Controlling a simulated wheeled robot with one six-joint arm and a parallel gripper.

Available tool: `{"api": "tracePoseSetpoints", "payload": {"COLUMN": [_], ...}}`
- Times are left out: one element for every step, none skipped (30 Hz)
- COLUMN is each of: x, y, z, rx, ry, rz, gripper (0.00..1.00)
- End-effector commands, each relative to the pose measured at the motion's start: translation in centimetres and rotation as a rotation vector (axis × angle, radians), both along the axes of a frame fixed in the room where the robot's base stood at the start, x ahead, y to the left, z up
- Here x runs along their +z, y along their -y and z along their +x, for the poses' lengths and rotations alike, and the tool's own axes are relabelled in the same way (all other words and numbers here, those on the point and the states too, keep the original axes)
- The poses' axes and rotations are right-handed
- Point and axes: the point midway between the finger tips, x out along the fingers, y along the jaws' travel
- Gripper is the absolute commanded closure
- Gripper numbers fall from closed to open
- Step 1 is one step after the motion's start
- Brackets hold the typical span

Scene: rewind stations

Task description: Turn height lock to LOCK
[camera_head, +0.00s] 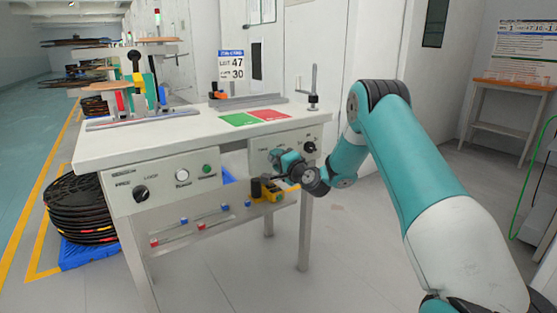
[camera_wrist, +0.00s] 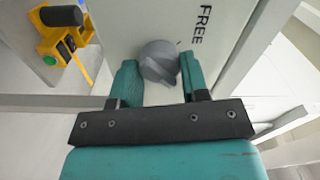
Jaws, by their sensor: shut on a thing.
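The height lock knob (camera_wrist: 158,60) is a rounded grey knob on a pale panel in the wrist view, beside the printed word FREE (camera_wrist: 201,24). My gripper (camera_wrist: 160,78) has one teal finger on each side of the knob and is shut on it. The fingers hide part of its sides. No LOCK marking shows in the wrist view, and which way the knob points is hard to tell. In the head view my gripper (camera_head: 284,165) is against the right front panel (camera_head: 258,144) of the workbench and hides the knob.
A yellow device with a black cylinder (camera_head: 268,190) sits just below the panel, close to my gripper. A black knob (camera_head: 309,147) is to its right. The white benchtop (camera_head: 150,143) carries red and green mats. Stacked black reels (camera_head: 78,209) stand at left.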

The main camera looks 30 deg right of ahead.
Motion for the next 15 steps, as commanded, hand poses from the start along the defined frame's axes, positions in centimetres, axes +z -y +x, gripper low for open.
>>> {"api": "tracePoseSetpoints", "payload": {"x": [-0.11,-0.12,-0.12,-0.12,-0.12,-0.12,-0.12,-0.12,-0.12,-0.12,-0.10,-0.09,-0.09,-0.08,-0.06], "y": [0.10,0.10,0.10,0.10,0.10,0.10,0.10,0.10,0.10,0.08,0.06,0.04,0.03,0.02,0.00], "z": [-0.06,-0.06,-0.06,-0.07,-0.07,-0.07,-0.07,-0.07,-0.06,-0.06,-0.05,-0.04,-0.03,-0.02,-0.02], "rx": [-0.002,-0.002,-0.002,-0.002,-0.002,-0.002,-0.002,-0.002,-0.002,-0.002,-0.001,-0.001,-0.001,-0.001,0.000], "ry": [-0.002,-0.002,-0.002,-0.002,-0.002,-0.002,-0.002,-0.002,-0.002,-0.002,-0.002,-0.002,-0.001,-0.001,-0.001], "rz": [0.003,0.003,0.003,0.003,0.003,0.002,0.002,0.002,0.002,0.002,0.002,0.001,0.001,0.001,0.001], "gripper": [0.82,0.82,0.82,0.82,0.82,0.82,0.82,0.54,0.45,0.38,0.33,0.33,0.33,0.33,0.33]}}
